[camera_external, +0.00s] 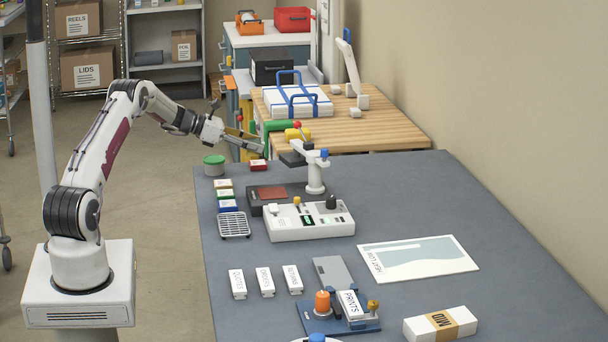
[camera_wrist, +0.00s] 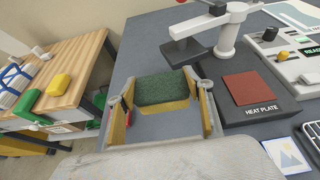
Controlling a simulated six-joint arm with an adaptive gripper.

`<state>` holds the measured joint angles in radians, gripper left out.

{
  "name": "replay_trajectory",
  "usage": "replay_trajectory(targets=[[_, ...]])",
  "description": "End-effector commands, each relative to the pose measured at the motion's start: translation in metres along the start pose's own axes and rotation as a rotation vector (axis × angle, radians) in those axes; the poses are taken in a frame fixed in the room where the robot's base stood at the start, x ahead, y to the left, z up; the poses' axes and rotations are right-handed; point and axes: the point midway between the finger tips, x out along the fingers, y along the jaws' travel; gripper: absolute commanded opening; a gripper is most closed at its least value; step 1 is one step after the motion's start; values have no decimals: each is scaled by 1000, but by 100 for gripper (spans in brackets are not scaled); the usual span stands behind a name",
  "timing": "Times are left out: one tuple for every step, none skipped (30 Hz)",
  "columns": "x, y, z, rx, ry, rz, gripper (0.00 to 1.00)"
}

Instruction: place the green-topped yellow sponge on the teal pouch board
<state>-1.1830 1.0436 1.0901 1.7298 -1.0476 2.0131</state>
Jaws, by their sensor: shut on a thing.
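My gripper (camera_wrist: 163,98) is shut on the green-topped yellow sponge (camera_wrist: 166,87). In the wrist view the sponge's dark green rough face shows, with a yellow strip below it, between the two fingers. In the external view my gripper (camera_external: 252,144) is over the far left edge of the grey table, and the sponge is hard to make out there. The teal pouch board (camera_external: 456,262), a white-edged sheet with a teal panel, lies flat on the right of the table, well away from my gripper. Its corner shows at the wrist view's top right (camera_wrist: 296,13).
A press arm (camera_external: 315,175) stands beside the heat plate (camera_wrist: 252,88), near my gripper. A white control box (camera_external: 310,222) sits between there and the board. A wooden bench (camera_external: 385,129) holds a green clamp (camera_wrist: 32,106) and a yellow block (camera_wrist: 59,85). Bare table surrounds the board.

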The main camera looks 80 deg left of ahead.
Motion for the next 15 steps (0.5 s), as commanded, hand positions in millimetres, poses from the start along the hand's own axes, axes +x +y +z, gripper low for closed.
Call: replay_trajectory(targets=[[0, 0, 0, 0, 0, 0, 45], [0, 0, 0, 0, 0, 0, 45], [0, 0, 0, 0, 0, 0, 45], [0, 0, 0, 0, 0, 0, 45], [0, 0, 0, 0, 0, 0, 45], [0, 0, 0, 0, 0, 0, 45], [0, 0, 0, 0, 0, 0, 45], [0, 0, 0, 0, 0, 0, 45], [0, 0, 0, 0, 0, 0, 45], [0, 0, 1, 0, 0, 0, 45], [0, 0, 1, 0, 0, 0, 45], [-1, 0, 3, 1, 0, 0, 45], [-2, 0, 4, 1, 0, 0, 45], [-3, 0, 7, 1, 0, 0, 45], [-4, 0, 10, 2, 0, 0, 45]])
